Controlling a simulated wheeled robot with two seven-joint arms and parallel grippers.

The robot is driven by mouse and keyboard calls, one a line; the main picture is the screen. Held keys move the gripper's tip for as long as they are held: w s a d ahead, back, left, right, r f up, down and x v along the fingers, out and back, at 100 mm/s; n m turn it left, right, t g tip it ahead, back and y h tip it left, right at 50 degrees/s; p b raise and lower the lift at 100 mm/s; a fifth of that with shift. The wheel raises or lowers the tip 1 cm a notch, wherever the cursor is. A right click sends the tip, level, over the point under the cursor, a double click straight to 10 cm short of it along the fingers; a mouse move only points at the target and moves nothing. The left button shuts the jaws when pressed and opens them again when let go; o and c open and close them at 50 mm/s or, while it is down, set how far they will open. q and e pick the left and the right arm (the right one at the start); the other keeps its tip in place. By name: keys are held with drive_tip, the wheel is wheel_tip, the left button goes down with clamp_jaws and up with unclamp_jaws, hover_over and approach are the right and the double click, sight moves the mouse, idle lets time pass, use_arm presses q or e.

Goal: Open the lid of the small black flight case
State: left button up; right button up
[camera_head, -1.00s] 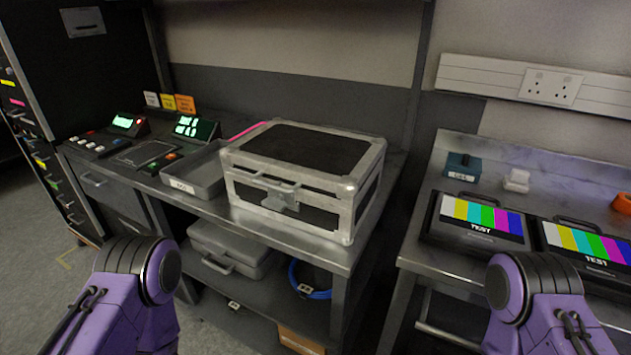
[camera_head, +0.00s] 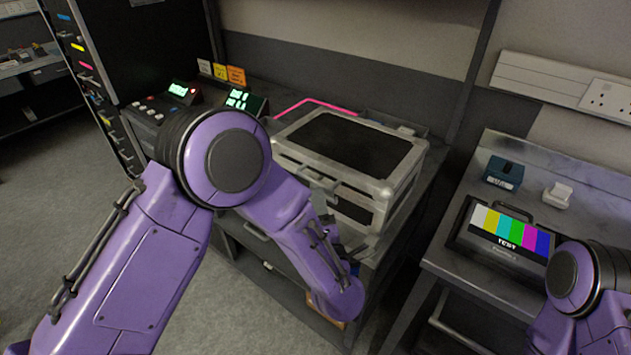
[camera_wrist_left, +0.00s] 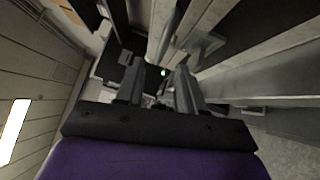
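The small black flight case (camera_head: 393,205) with silver edges stands on the metal bench in the head view. Its lid (camera_head: 352,146) has a black top panel and looks shut. The front latch area is partly mixed up with my left gripper (camera_head: 322,198), which is at the case's front and largely hidden by my arm. In the left wrist view, the two fingers of my left gripper (camera_wrist_left: 158,84) stand apart with a gap between them. Silver edges of the case (camera_wrist_left: 207,45) show just beyond the fingers; contact cannot be told. My right gripper is out of view.
Control panels with green screens (camera_head: 240,101) stand left of the case. A second bench at the right holds a test-pattern case (camera_head: 502,236), a teal box (camera_head: 503,172) and a white item (camera_head: 558,194). A gap separates the benches.

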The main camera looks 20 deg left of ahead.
use_arm(q)
drive_tip(key=p+x, duration=0.1)
drive_tip(key=x, duration=0.4)
drive_tip(key=shift+c, duration=0.3)
clamp_jaws()
